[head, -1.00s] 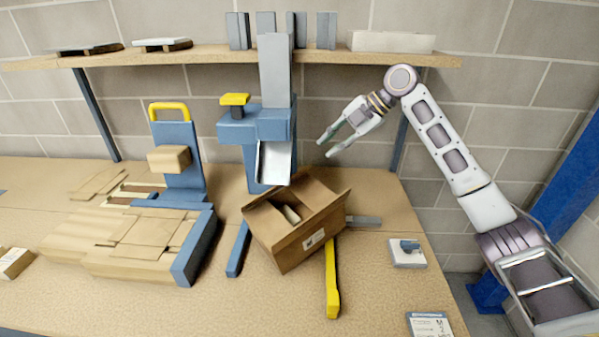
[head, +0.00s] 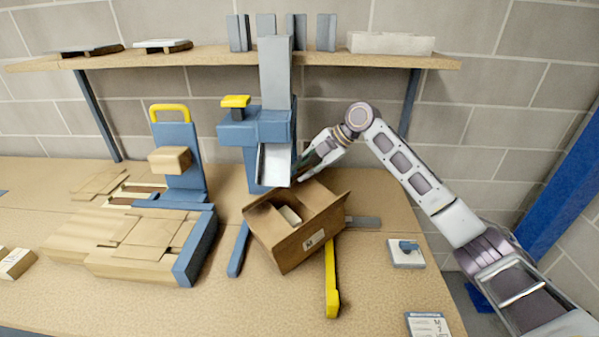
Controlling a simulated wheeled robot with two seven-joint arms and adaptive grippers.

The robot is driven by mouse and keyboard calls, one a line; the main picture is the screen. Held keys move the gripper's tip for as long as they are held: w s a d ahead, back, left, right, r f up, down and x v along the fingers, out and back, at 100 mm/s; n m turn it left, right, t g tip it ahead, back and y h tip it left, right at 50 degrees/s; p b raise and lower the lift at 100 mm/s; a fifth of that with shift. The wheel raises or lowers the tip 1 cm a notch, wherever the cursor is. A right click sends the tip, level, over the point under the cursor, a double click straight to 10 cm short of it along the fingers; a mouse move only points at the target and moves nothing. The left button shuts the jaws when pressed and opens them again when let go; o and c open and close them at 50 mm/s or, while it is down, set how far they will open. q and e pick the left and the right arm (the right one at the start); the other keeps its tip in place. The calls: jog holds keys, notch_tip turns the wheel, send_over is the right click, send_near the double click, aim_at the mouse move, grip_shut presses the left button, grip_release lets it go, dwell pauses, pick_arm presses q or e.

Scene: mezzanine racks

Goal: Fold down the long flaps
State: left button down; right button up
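A brown cardboard box (head: 300,243) sits turned at an angle on the bench, in front of the metal chute of a blue dispenser. Its top is partly open and a pale item (head: 290,214) shows inside. A flap (head: 317,199) stands up along its back right side; I cannot tell clearly how the other flaps lie. My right gripper (head: 303,170) is just behind and above the box's back edge, beside the chute. Its fingers overlap in this view, so their gap and any contact with the flap are unclear. My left gripper is out of view.
The blue dispenser (head: 245,130) with its metal chute (head: 274,164) stands close behind the box. Flat cardboard blanks (head: 120,245) lie left. A yellow strip (head: 331,285) and blue strip (head: 238,250) lie by the box. A shelf (head: 200,56) runs above.

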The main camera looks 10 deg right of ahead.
jog(key=shift+x, duration=1.15)
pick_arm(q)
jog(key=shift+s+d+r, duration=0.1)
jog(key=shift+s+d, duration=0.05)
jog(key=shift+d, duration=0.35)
pick_arm(e)
grip_shut()
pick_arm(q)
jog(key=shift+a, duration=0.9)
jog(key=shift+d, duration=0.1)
